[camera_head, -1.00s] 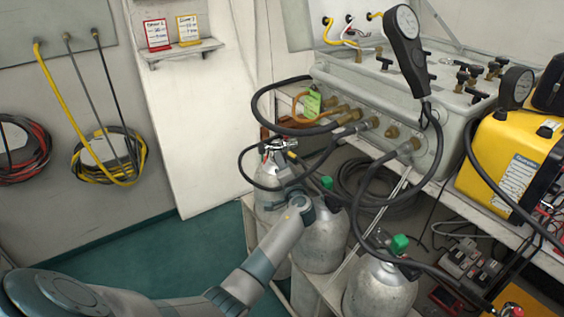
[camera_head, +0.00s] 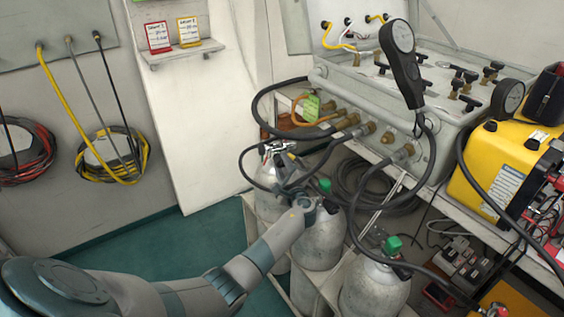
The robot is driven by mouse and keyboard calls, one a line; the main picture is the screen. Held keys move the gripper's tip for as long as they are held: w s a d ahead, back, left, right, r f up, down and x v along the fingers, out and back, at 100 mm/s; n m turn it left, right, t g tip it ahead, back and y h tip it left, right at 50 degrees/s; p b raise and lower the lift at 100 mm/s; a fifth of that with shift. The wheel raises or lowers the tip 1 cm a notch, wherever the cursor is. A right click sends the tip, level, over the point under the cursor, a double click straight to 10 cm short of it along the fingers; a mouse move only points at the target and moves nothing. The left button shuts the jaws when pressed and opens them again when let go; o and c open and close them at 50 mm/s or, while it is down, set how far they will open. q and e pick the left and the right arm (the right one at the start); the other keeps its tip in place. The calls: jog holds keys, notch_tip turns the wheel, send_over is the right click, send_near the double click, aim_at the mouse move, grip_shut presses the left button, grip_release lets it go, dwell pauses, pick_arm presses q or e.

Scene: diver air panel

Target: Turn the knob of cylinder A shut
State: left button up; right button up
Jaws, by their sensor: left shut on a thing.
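Three grey gas cylinders stand in a rack. The middle cylinder (camera_head: 322,243) and the near right cylinder (camera_head: 373,290) each show a green knob, at the middle one (camera_head: 325,185) and the near one (camera_head: 393,243). The fingertips are small and partly hidden by hoses. My right gripper is not in view.
Black hoses run from the grey panel box (camera_head: 425,125) down to the cylinders, close around my gripper. A handheld gauge (camera_head: 402,62) stands up from the panel. A yellow case (camera_head: 500,165) is at right. The green floor (camera_head: 180,255) at left is clear.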

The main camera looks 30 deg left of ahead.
pick_arm(q)
jog(key=m+p, duration=0.3)
jog(key=m, duration=0.3)
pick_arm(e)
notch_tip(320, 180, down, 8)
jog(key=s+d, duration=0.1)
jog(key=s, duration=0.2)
pick_arm(q)
jog(key=shift+m+p, duration=0.6)
jog(key=shift+m, duration=0.5)
jog(key=m+p, duration=0.1)
jog(key=m, duration=0.2)
jog(key=shift+y+p, duration=0.3)
jog(key=shift+f+m+p, duration=0.2)
jog(key=shift+m+p, duration=0.55)
jog(key=shift+m, duration=1.35)
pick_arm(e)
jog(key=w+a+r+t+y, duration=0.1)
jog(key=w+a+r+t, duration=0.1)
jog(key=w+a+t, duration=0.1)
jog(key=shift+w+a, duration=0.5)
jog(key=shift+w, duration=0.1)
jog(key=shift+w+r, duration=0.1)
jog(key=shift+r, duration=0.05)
pick_arm(q)
jog(key=o, duration=1)
jog(key=shift+o, duration=0.2)
